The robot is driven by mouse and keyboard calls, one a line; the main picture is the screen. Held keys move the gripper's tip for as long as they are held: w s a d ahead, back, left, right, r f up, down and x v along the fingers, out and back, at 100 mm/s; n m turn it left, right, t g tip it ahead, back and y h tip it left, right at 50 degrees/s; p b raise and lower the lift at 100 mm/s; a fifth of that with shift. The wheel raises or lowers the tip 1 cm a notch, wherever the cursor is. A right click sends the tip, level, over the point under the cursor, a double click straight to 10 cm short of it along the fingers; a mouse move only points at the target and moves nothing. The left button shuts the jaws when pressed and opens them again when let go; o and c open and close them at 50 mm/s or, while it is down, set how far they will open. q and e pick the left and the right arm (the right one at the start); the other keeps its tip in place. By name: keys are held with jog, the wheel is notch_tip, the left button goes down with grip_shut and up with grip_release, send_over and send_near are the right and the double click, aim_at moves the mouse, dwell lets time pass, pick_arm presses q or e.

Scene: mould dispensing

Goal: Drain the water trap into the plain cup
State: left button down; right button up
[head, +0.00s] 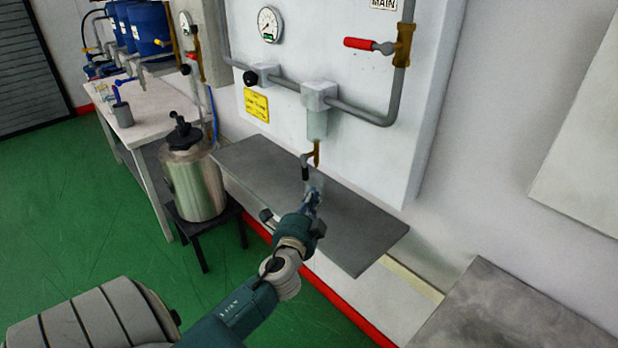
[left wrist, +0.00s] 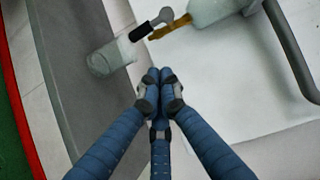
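The water trap (head: 317,124) is a clear bowl under the grey pipe on the white panel; part of it shows in the left wrist view (left wrist: 207,10). Below it is a brass drain (head: 317,153) with a black-handled lever (head: 305,170); the handle also shows in the left wrist view (left wrist: 142,31). A clear plain cup (left wrist: 108,59) stands near the handle in the left wrist view; my gripper seems to hide it in the head view. My left gripper (head: 314,192) has its fingertips together (left wrist: 160,74), with nothing seen between them, short of the handle. My right gripper is out of view.
A grey shelf (head: 355,236) lies under the trap. A steel tank (head: 193,185) stands on a stool to the left. A red-handled valve (head: 362,44) is above right.

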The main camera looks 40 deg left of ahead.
aim_at(306, 178)
pick_arm(q)
jog(key=w+a+p, duration=0.1)
jog(key=w+a, duration=0.5)
jog(key=shift+a+f, duration=0.3)
jog(key=shift+f, duration=0.05)
jog(key=b, duration=0.2)
jog(key=a+m+b, duration=0.1)
jog(key=b, duration=0.1)
jog(key=shift+w+f+t, duration=0.1)
jog(key=shift+f+t, duration=0.2)
jog(key=shift+t, duration=0.1)
jog(key=shift+a+r, duration=0.1)
jog(key=shift+r, duration=0.05)
